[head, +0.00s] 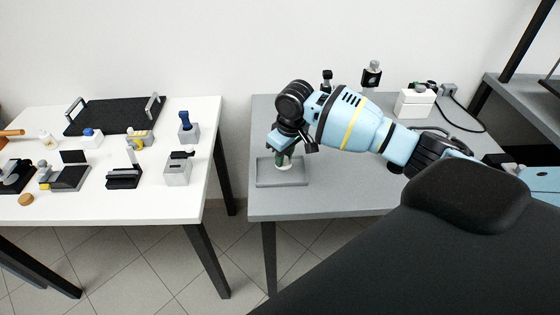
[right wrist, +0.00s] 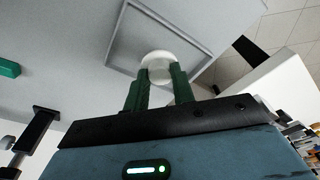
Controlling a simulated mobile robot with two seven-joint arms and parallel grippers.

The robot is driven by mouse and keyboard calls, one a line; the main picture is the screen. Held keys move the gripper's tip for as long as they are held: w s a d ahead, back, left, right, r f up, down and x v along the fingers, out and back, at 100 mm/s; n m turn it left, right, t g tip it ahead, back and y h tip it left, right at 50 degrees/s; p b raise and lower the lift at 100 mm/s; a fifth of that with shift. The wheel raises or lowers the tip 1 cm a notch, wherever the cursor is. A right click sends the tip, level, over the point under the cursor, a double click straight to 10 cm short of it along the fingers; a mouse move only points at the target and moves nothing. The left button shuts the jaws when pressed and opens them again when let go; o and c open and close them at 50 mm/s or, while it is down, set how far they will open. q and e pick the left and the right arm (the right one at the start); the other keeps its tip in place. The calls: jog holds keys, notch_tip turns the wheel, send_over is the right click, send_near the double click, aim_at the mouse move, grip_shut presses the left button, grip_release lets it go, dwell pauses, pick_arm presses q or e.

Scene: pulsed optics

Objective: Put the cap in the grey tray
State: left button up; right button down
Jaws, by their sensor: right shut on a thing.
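My right gripper (head: 283,163) is low over the grey tray (head: 262,183) on the grey table, pointing down. In the right wrist view its green fingers (right wrist: 157,82) are shut on a white round cap (right wrist: 157,58). The cap also shows pale in the head view (head: 292,168), within the tray's outline and partly hidden by the fingers. The tray's raised rim shows in the right wrist view (right wrist: 122,38) around the cap. I cannot tell whether the cap touches the tray floor. My left gripper is not in view.
The grey table (head: 335,195) is clear right of the tray. A white box (head: 415,103) with a cable and small dark-and-metal parts (head: 371,74) stand at its back. A white table (head: 120,205) on the left holds a black tray (head: 115,115) and several holders; a gap separates the tables.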

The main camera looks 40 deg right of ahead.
jog(key=shift+w, duration=0.35)
jog(key=shift+w, duration=0.1)
jog(key=shift+w, duration=0.3)
jog(key=shift+d+f, duration=0.1)
jog(key=shift+f, duration=1.7)
jog(key=shift+f, duration=0.2)
jog(key=c, duration=1.2)
grip_release()
jog(key=shift+o, duration=0.2)
jog(key=shift+r, duration=0.15)
